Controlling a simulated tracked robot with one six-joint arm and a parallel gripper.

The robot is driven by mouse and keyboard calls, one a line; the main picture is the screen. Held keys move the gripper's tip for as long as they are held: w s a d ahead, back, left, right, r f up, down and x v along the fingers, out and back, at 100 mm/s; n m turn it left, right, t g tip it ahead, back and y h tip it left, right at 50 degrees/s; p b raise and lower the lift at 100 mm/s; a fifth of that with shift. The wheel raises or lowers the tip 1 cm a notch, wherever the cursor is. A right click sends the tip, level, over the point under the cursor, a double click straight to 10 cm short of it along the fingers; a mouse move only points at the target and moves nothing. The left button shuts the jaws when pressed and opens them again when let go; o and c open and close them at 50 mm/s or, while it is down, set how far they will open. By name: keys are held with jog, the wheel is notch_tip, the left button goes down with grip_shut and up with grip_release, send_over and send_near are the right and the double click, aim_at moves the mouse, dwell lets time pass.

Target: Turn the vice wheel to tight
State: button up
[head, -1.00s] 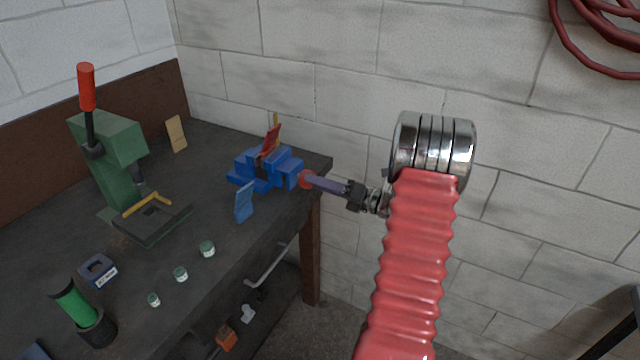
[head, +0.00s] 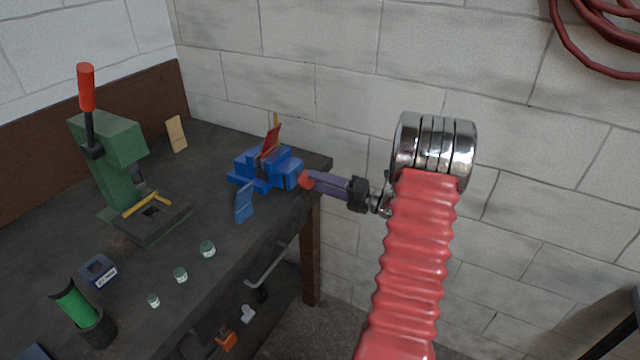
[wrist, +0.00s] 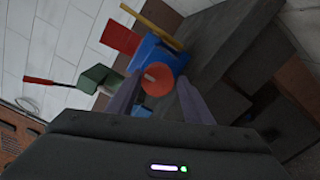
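The blue vice (head: 265,168) stands at the right end of the bench. Its round red wheel (head: 305,180) faces right, toward my gripper (head: 312,181). In the wrist view the wheel (wrist: 158,80) lies between the two purple fingertips of my gripper (wrist: 159,78), one finger on each side. A small pale spot shows on the wheel face. The fingers are close to the wheel's rim, but I cannot tell whether they press on it. A red piece (head: 270,141) stands up at the vice jaws.
A blue card (head: 244,203) stands in front of the vice. A green press (head: 112,150) with a red handle, several small jars (head: 181,275) and a green tube (head: 72,300) occupy the bench. A block wall is behind; the space right of the bench is open.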

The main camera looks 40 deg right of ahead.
jog(key=o, duration=0.3)
jog(key=shift+a, duration=0.15)
jog(key=shift+o, duration=0.2)
jog(key=shift+s, duration=0.1)
jog(key=v, duration=1.3)
jog(key=shift+s+d, duration=0.2)
jog(key=shift+s, duration=0.1)
jog(key=shift+f, duration=0.1)
